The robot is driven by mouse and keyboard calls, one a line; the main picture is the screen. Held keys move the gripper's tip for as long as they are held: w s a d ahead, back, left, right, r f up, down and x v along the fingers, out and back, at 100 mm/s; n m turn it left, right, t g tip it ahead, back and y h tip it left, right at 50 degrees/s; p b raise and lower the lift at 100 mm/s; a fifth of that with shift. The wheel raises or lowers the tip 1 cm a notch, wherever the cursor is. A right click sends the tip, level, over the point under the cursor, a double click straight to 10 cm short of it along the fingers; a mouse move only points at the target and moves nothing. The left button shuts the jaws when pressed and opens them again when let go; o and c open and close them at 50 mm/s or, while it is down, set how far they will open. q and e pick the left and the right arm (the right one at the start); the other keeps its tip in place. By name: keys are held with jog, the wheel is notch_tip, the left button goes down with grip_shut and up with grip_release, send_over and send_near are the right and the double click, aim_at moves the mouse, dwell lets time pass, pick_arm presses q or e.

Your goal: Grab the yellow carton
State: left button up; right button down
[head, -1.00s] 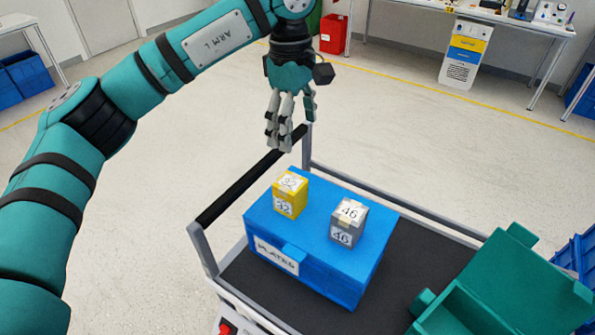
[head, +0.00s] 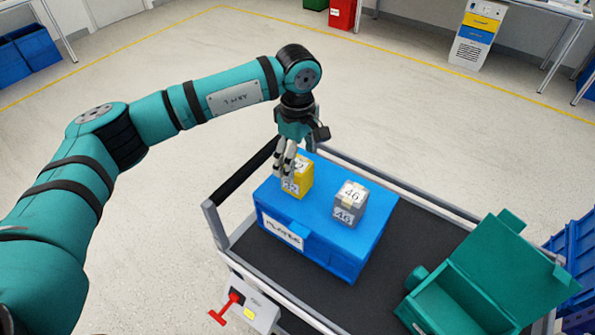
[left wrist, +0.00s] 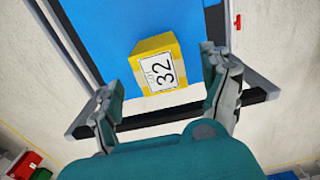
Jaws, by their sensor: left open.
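The yellow carton (head: 303,180), labelled 32, stands on the blue box lid (head: 327,187). My left gripper (head: 286,172) is open, pointing down, and covers part of the carton's left side in the head view. In the left wrist view the carton (left wrist: 157,65) lies ahead of and between the open fingers (left wrist: 165,88), with space visible on both sides. I cannot tell whether the fingers touch it. My right gripper is not in view.
A grey carton (head: 350,201) labelled 46 stands on the same lid, right of the yellow one. The blue box sits on a cart with a black handle (head: 243,177). An open green crate (head: 447,305) is at the cart's right. A red switch (head: 236,297) is on the cart's front.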

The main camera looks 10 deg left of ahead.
aim_at(297, 164)
pick_arm(q)
notch_tip(297, 164, down, 3)
jog(key=shift+f+p, duration=0.2)
jog(key=shift+p, duration=0.5)
jog(key=shift+f, duration=0.2)
jog(key=c, duration=1.3)
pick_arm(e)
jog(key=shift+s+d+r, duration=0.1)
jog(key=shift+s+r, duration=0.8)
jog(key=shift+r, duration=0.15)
